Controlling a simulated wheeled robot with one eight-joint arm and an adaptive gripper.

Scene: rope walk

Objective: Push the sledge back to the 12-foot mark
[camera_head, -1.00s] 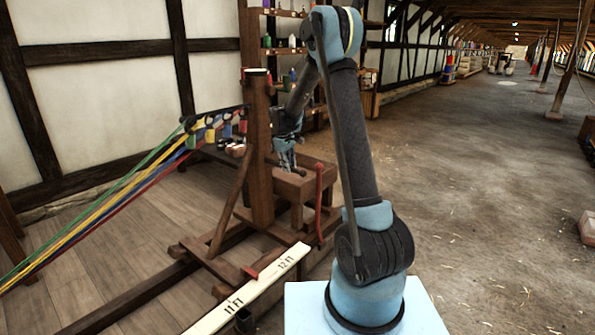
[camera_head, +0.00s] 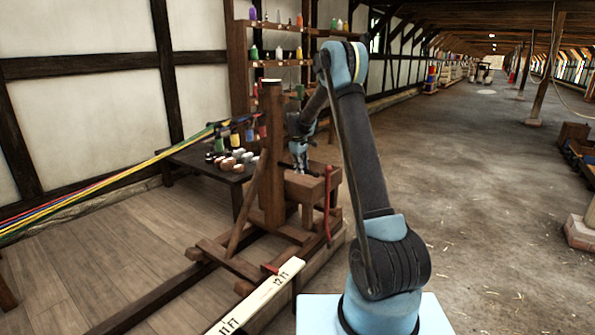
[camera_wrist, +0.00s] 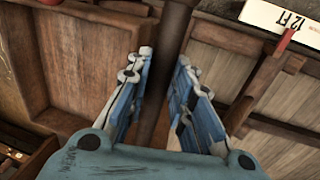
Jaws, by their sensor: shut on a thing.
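The wooden sledge (camera_head: 272,150) stands upright on its rails, with a tall post and a box-like rear part (camera_head: 305,188). Its red pointer (camera_head: 268,269) lies at the edge of the white marker board (camera_head: 252,302), right beside the 12 FT lettering (camera_head: 281,278). The wrist view also shows the pointer (camera_wrist: 285,42) close to 12 FT (camera_wrist: 283,20). My gripper (camera_head: 300,166) is at the sledge's rear part. In the wrist view, my gripper (camera_wrist: 162,85) has a dark round bar (camera_wrist: 170,45) between its fingers and is shut on it.
Coloured strands (camera_head: 110,180) run from the post to the left. Behind stand a dark table (camera_head: 205,162) with small pots and a shelf (camera_head: 240,80) of bottles. A red lever (camera_head: 328,205) is on the sledge's right. The floor (camera_head: 470,200) to the right is mostly open.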

